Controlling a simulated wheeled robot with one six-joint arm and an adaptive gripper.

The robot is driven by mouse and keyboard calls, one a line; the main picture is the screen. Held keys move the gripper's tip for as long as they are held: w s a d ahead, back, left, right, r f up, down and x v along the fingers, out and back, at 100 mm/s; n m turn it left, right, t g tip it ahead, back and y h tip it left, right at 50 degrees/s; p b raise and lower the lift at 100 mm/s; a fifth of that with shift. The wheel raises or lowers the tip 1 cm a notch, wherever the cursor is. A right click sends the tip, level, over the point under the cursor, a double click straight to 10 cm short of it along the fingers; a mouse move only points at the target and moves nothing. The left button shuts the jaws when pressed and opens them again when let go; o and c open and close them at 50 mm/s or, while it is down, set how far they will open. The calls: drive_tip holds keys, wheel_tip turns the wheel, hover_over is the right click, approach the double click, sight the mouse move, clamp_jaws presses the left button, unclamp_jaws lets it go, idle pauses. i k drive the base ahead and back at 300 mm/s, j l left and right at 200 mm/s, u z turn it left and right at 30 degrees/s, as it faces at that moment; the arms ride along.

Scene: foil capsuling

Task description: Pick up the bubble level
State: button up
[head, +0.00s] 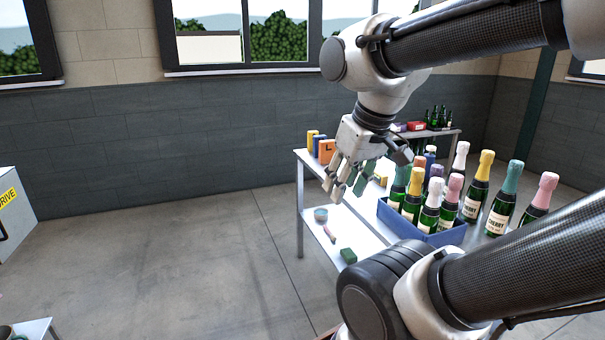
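I cannot pick out the bubble level with certainty. A small yellow piece (380,180) lies on the table top just right of my gripper, partly hidden, and I cannot tell whether it is the level. My gripper (349,190) points down over the left part of the table (302,160). Its fingers are spread apart, with nothing visible between them. The fingers and arm hide part of the table top behind them.
A blue crate (393,221) of foil-topped bottles stands right of my gripper, with more bottles (500,205) beyond it. Small yellow, blue and orange boxes (326,151) stand at the table's far left. A lower shelf holds a green block (348,256).

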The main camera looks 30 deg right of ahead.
sight(381, 179)
drive_tip(key=i+j+u, duration=0.5)
drive_tip(key=i, duration=0.45)
drive_tip(key=i+z, duration=0.4)
drive_tip(key=i, duration=0.15)
drive_tip(key=i+z, duration=0.45)
drive_tip(key=i, duration=0.15)
drive_tip(key=i+z, duration=0.4)
drive_tip(key=i+j+z, duration=0.1)
drive_tip(key=z, duration=0.25)
drive_tip(key=i+j+z, duration=0.2)
drive_tip(key=z, duration=0.2)
drive_tip(key=i+z, duration=0.25)
drive_tip(key=z, duration=0.25)
drive_tip(key=i+z, duration=0.25)
drive_tip(key=z, duration=0.25)
drive_tip(key=i+z, duration=0.2)
drive_tip(key=z, duration=0.25)
